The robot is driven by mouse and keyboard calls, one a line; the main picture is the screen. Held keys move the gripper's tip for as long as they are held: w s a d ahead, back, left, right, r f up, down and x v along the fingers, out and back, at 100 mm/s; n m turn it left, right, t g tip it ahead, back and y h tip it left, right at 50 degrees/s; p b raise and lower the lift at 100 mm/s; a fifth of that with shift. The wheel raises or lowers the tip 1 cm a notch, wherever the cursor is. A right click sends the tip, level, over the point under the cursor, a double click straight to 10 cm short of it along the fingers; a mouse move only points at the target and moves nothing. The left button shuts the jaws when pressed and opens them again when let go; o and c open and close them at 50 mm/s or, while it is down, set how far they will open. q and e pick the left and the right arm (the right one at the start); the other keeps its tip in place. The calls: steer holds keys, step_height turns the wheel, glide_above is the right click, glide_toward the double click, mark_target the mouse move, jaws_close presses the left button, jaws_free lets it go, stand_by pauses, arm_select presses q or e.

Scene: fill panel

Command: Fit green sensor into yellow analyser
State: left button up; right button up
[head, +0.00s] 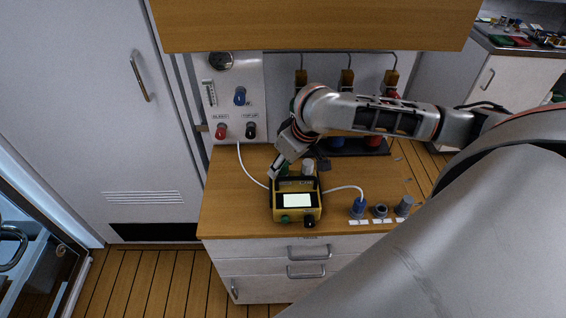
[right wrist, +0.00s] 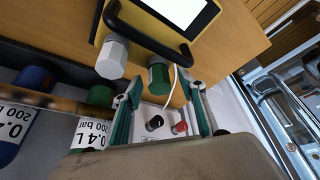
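The yellow analyser (head: 296,207) stands on the wooden worktop, with a lit white screen and a dark carry handle. In the right wrist view its yellow edge (right wrist: 98,22) and handle show at the top. The green sensor (right wrist: 158,77) protrudes beside the handle at the analyser's back, next to a grey-white sensor (right wrist: 112,57); it looks seated, but its base is hidden by the handle. My right gripper (right wrist: 160,88) is open, with its fingertips on either side of the green sensor's outer end and gaps showing. In the head view this gripper (head: 276,172) is behind the analyser. My left gripper is not in view.
White tubes run from the analyser to a wall panel (head: 237,100) and to a blue fitting (head: 359,206). Grey fittings (head: 403,206) stand to its right. A cylinder rack (head: 355,150) is behind, and an overhead cabinet (head: 310,25) hangs above. The worktop's left front is clear.

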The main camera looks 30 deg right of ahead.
steer(key=shift+r, duration=0.1)
steer(key=v, duration=1.1)
steer(key=shift+s+r, duration=0.3)
steer(key=shift+r, duration=0.05)
steer(key=shift+d, duration=0.1)
